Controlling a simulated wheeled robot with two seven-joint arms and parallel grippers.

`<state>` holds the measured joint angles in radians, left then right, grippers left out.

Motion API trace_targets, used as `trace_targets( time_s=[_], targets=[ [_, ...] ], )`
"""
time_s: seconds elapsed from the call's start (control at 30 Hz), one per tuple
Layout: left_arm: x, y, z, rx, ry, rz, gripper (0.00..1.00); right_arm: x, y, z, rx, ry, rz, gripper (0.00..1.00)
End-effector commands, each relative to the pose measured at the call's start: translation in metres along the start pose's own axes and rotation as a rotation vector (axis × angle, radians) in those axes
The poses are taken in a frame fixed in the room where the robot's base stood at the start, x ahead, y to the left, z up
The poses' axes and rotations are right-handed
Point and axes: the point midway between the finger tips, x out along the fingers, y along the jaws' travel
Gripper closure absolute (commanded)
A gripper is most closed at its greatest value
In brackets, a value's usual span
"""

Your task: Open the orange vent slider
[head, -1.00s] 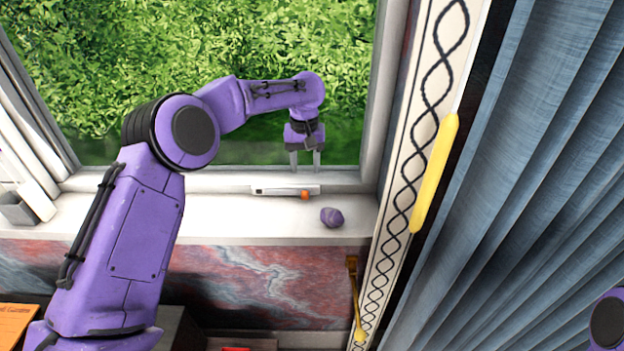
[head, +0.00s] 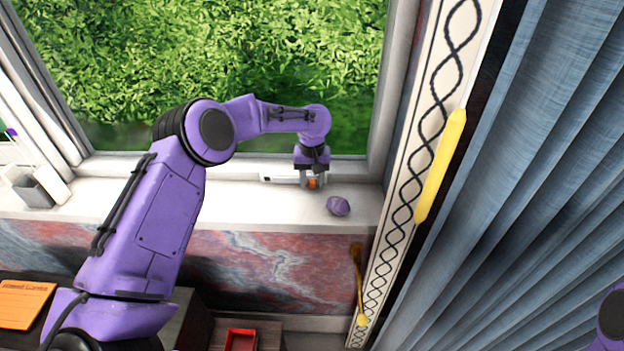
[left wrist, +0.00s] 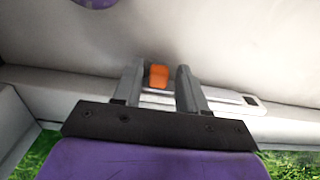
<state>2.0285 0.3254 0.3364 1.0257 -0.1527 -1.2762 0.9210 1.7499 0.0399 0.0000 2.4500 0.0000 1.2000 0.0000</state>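The orange vent slider (head: 313,183) is a small knob near the right end of a white vent strip (head: 279,179) at the foot of the window. My left gripper (head: 312,184) is down at the strip, with its fingers around the knob. In the left wrist view, the orange slider (left wrist: 158,76) stands between the two grey fingers of the gripper (left wrist: 159,78), with a narrow gap on each side. The gripper is open. The strip's end with a dark slot (left wrist: 250,100) shows beyond one finger. My right gripper is out of view.
A purple stone (head: 338,206) lies on the white sill (head: 240,212), just in front and right of the gripper. A patterned strip with a yellow handle (head: 441,165) and a blue curtain (head: 530,180) stand at right. A grey holder (head: 33,192) stands at far left.

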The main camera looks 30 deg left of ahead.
Motion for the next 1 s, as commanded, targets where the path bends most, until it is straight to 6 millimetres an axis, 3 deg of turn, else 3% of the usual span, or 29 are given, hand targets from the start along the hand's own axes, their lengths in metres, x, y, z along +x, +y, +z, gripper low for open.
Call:
trace_targets(
  time_s=[0.03, 0.1, 0.27, 0.47, 0.7, 0.73, 0.8, 1.0],
  targets=[
    [0.000, 0.000, 0.000, 0.000, 0.000, 0.000, 0.77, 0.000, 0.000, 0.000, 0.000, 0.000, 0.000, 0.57],
    [0.000, 0.000, 0.000, 0.000, 0.000, 0.000, 1.00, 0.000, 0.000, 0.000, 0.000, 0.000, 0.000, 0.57],
    [-0.001, 0.001, 0.000, 0.001, 0.000, -0.001, 1.00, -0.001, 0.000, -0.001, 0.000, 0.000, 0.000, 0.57],
    [-0.004, 0.019, 0.000, 0.003, -0.001, -0.003, 1.00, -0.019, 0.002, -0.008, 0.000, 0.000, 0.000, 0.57],
    [-0.001, 0.020, -0.001, 0.000, 0.000, 0.001, 1.00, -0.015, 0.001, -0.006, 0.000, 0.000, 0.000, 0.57],
    [-0.001, 0.020, -0.001, 0.000, 0.000, 0.001, 0.68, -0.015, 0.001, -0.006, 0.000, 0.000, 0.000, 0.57],
    [-0.001, 0.020, -0.001, 0.000, 0.000, 0.001, 0.51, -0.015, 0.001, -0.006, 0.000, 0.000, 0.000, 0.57],
    [0.000, 0.020, 0.000, 0.000, 0.000, 0.000, 0.51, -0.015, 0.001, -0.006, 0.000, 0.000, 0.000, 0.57]
  ],
)
